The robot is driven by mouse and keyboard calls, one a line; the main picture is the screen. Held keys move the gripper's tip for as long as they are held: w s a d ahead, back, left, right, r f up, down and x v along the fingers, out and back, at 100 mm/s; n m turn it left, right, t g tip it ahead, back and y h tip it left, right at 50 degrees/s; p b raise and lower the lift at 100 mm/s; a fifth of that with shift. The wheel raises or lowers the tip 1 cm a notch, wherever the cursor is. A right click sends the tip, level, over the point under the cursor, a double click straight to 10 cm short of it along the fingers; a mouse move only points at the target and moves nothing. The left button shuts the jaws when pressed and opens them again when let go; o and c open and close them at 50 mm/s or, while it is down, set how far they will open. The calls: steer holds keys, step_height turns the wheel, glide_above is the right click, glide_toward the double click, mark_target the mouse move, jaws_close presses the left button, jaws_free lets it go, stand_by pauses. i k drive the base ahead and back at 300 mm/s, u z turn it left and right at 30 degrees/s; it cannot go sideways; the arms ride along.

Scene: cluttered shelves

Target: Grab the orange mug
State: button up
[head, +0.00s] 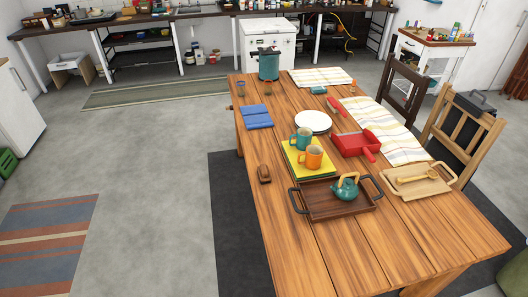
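The orange mug (312,158) stands upright on a yellow square mat (297,170) on the wooden table, in the head view. A teal mug (301,138) stands close behind it and slightly left, on the same mat. The orange mug's handle side faces left, toward the teal mug. My gripper is not in the head view.
A dark tray (325,213) with a teal teapot (346,187) sits just in front of the mugs. A red pan (357,143) is to the right, and white plates (313,122) are behind. Open floor (150,170) lies left of the table (292,263). Chairs (466,130) stand on the right.

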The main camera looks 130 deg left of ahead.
mark_target(315, 153)
steer(key=u, duration=2.2)
steer(key=i, duration=2.05)
steer(key=u, duration=1.95)
steer(key=i, duration=0.5)
